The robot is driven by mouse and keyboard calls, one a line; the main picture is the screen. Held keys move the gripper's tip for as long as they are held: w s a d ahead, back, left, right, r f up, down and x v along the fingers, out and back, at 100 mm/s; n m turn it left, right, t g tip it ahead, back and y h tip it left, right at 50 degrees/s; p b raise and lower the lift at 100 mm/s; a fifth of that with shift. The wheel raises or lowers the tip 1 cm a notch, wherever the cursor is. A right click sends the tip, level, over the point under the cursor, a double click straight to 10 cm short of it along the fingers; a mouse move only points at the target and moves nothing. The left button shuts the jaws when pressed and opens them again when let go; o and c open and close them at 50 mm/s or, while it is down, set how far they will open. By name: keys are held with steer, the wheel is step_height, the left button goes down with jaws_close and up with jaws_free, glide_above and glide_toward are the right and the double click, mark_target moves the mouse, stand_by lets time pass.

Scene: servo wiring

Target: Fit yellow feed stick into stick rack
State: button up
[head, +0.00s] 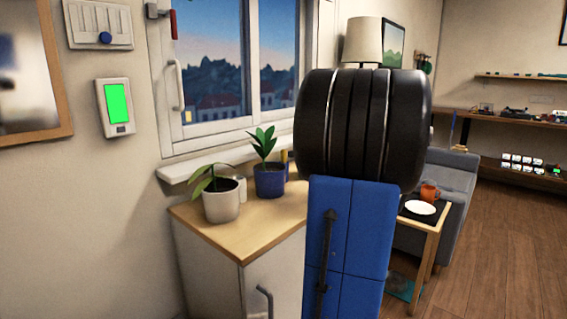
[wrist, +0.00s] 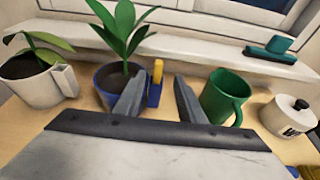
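The yellow feed stick (wrist: 158,70) stands upright beside the blue plant pot in the wrist view. Its lower end meets a small blue holder (wrist: 154,95), which looks like the stick rack; I cannot tell how deep it sits. A bit of yellow, probably the stick, shows beside the pot in the head view (head: 284,156). My gripper (wrist: 160,76) is open, its two dark fingers apart. The stick shows between the fingertips, nearer the left finger, which partly covers the holder. I see no grip on it. The gripper is hidden behind my arm in the head view.
The blue pot (head: 270,181) and white pot (head: 222,204) hold plants on the wooden cabinet top (head: 243,240). A green mug (wrist: 224,97) stands right of the fingers, with a white lidded jar (wrist: 287,117) beyond. The window sill (wrist: 190,50) runs behind.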

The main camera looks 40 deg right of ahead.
mark_target(285, 155)
steer(key=shift+x, duration=4.15)
steer(key=shift+s+a+f, duration=0.1)
steer(key=shift+a+f, duration=0.05)
steer(key=shift+f, duration=0.05)
steer(key=shift+c, duration=0.2)
jaws_close()
